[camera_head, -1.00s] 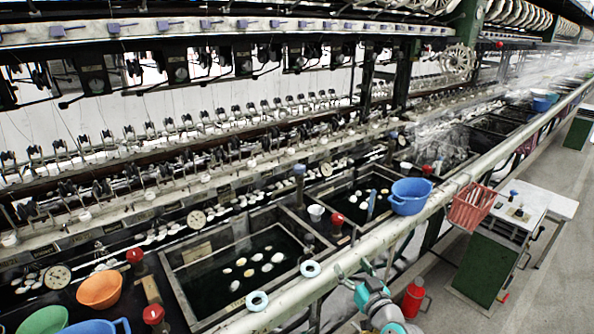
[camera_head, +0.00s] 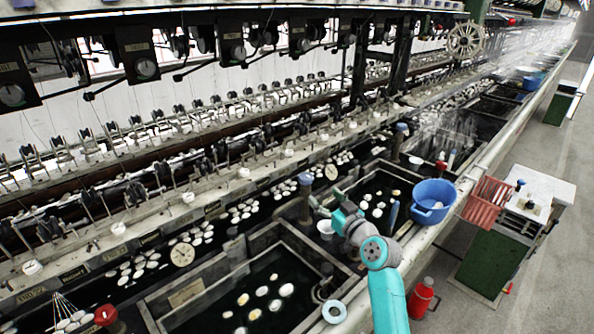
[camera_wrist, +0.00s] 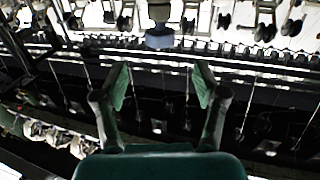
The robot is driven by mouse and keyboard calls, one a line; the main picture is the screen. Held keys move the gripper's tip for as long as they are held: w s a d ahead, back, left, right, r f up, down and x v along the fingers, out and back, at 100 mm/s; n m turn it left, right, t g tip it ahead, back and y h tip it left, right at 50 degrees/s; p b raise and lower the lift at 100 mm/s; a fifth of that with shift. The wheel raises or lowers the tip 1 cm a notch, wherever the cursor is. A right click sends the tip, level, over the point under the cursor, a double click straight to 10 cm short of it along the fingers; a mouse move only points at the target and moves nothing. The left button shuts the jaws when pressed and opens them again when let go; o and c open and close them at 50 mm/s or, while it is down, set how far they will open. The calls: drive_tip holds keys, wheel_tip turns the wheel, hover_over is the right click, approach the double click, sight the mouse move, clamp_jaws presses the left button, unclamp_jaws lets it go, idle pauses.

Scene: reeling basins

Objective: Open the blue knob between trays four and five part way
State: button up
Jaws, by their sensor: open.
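A blue knob (camera_head: 305,180) tops a dark post between two dark water trays in the head view; the near tray (camera_head: 160,312) and the tray beyond it (camera_head: 352,192) both hold pale cocoons. In the wrist view a grey-blue knob (camera_wrist: 160,38) shows beyond the fingertips, roughly centred between them. My gripper (camera_head: 318,203) is just right of the post in the head view, partly hidden by my own wrist. Its two fingers stand apart and empty in the wrist view (camera_wrist: 160,84). I cannot tell the exact gap to the knob.
A white cup (camera_head: 326,229) stands close below my gripper. A second blue knob (camera_head: 402,127) stands farther back.

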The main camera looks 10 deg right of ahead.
sight(309, 182)
drive_tip(key=x, duration=1.1)
drive_tip(key=shift+w, duration=0.1)
drive_tip(key=c, duration=1.2)
